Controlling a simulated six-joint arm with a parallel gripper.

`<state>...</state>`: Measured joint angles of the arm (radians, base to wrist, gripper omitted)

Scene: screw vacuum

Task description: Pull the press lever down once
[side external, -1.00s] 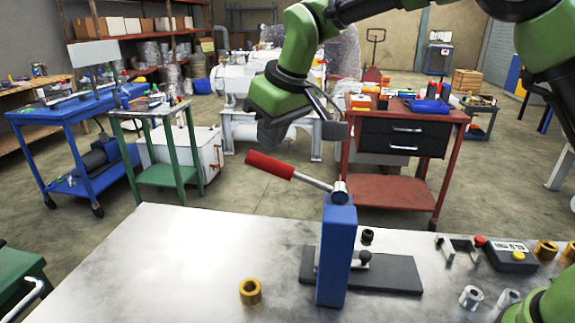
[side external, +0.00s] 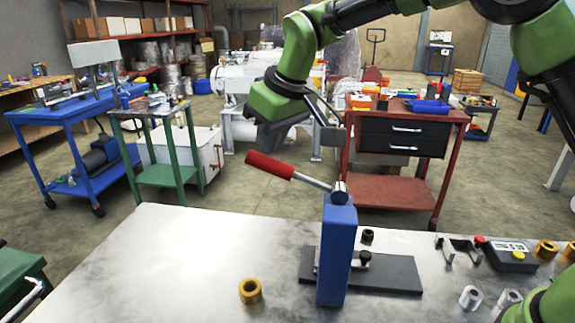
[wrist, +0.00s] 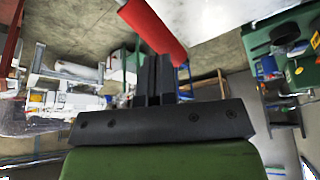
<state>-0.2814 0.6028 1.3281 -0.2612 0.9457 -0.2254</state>
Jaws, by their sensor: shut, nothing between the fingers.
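The press is a blue upright post (side external: 337,255) on a dark base plate (side external: 395,275), standing on the pale bench. Its lever has a red handle (side external: 270,165) that points left and slightly up from the pivot on top of the post. My gripper (side external: 268,140) is just above the red handle, pointing down. In the wrist view my gripper's dark fingers (wrist: 160,72) are together and empty. The red handle (wrist: 152,26) crosses just beyond their tips there. I cannot tell whether the fingers touch it.
A brass ring (side external: 250,291) lies on the bench left of the post. A dark box with a red button (side external: 510,256), a grey bracket and several metal rings lie at the right. Carts stand behind the bench.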

